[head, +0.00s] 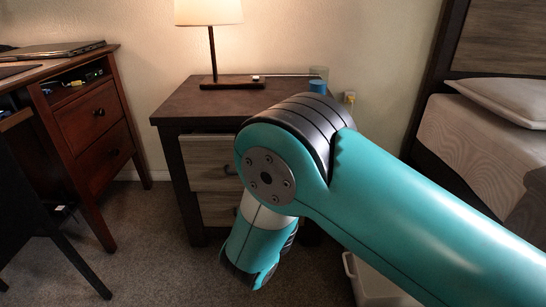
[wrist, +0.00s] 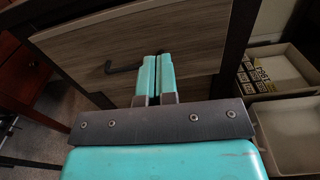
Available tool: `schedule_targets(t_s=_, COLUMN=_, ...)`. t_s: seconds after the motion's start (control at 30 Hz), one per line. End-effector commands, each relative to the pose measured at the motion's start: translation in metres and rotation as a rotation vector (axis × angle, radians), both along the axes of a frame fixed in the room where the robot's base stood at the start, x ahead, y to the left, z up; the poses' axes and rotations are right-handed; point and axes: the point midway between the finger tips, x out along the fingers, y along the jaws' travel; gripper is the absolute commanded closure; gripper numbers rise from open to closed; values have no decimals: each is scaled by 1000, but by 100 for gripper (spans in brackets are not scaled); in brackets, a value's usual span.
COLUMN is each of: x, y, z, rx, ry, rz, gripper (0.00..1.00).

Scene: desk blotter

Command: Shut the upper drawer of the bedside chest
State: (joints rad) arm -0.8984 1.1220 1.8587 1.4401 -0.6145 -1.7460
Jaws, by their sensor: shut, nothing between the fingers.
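The bedside chest (head: 172,115) is dark wood with light wood-grain drawer fronts. Its upper drawer (head: 208,160) shows in the head view left of my arm, which covers its right part; how far it stands out is hard to tell. In the wrist view a wood-grain drawer front (wrist: 90,50) fills the upper middle, with a dark bar handle (wrist: 122,69). I cannot tell for certain which drawer this is. My gripper (wrist: 158,58) is shut and empty, its teal fingers in front of the drawer front and over the handle's middle. Contact is unclear. The fingertips are hidden in the head view.
The lower drawer (head: 217,208) is partly behind my arm. A lamp (head: 212,50) and a blue cup (head: 317,86) stand on the chest. A desk (head: 85,100) stands left, a bed (head: 475,130) right. A pale bin (head: 372,280) stands on the floor right of the chest.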

Motion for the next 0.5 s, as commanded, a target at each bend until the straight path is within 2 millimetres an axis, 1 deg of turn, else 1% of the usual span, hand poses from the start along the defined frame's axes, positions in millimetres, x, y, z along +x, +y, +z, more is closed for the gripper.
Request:
schedule_targets(t_s=0.07, x=3, y=3, z=-2, rx=-32, ry=-12, rz=13, gripper=100)
schedule_targets(t_s=0.17, x=14, y=2, z=0, rx=-36, ry=-16, rz=12, gripper=100)
schedule_targets(t_s=0.23, x=26, y=2, z=2, rx=-33, ry=-17, rz=11, gripper=100)
schedule_targets(t_s=0.27, x=33, y=1, z=-3, rx=-31, ry=-16, rz=10, gripper=100)
schedule_targets(t_s=0.5, x=85, y=-2, z=-4, rx=-27, ry=-16, rz=8, gripper=100)
